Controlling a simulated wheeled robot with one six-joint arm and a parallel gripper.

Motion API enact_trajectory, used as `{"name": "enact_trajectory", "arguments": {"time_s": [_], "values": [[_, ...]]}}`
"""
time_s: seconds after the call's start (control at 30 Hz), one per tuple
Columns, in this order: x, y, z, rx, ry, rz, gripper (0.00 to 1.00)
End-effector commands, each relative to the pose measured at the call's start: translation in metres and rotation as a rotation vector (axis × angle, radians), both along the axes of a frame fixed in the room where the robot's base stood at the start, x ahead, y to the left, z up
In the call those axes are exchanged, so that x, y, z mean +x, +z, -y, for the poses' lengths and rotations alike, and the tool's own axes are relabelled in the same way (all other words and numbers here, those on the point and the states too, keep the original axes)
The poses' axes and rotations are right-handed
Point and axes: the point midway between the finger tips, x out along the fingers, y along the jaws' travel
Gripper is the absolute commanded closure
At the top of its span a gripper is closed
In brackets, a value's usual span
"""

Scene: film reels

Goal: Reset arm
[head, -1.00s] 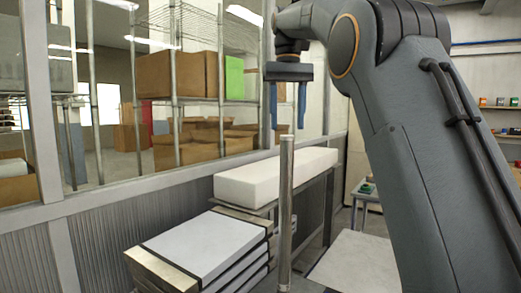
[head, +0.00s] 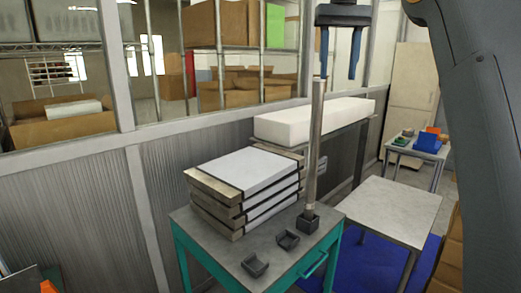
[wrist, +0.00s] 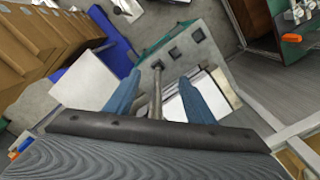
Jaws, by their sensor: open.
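My gripper (head: 339,72) hangs near the top of the head view, its two blue fingers pointing down and spread apart with nothing between them. A metal rod (head: 316,140) stands upright in a dark square holder (head: 307,222) on the teal-edged table (head: 215,232). In the head view the rod's top is close to the left fingertip; I cannot tell whether they touch. In the wrist view the open gripper (wrist: 160,95) looks down, and the rod (wrist: 156,95) appears between the fingers, its upper end near the palm bar.
Two more dark holders (head: 288,240) (head: 255,265) sit empty on the table. A stack of flat cases (head: 245,170) stands behind them, and a long white block (head: 315,119) lies on a bench behind. A pale table (head: 395,210) is at right; a partition wall (head: 195,150) runs along the left.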

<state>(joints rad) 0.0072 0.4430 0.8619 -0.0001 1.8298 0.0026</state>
Motion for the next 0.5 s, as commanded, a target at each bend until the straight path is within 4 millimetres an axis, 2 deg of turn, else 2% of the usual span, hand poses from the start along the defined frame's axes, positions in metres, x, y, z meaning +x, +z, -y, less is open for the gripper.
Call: {"name": "enact_trajectory", "arguments": {"time_s": [0.1,0.27,0.37,0.5], "values": [[0.003,-0.018,-0.008,0.0,0.012,-0.003,0.51],[0.005,-0.043,-0.009,0.001,0.015,0.003,0.51],[0.005,-0.065,-0.009,0.001,0.014,0.007,0.51],[0.004,-0.103,-0.008,0.001,0.012,0.015,0.51]]}}
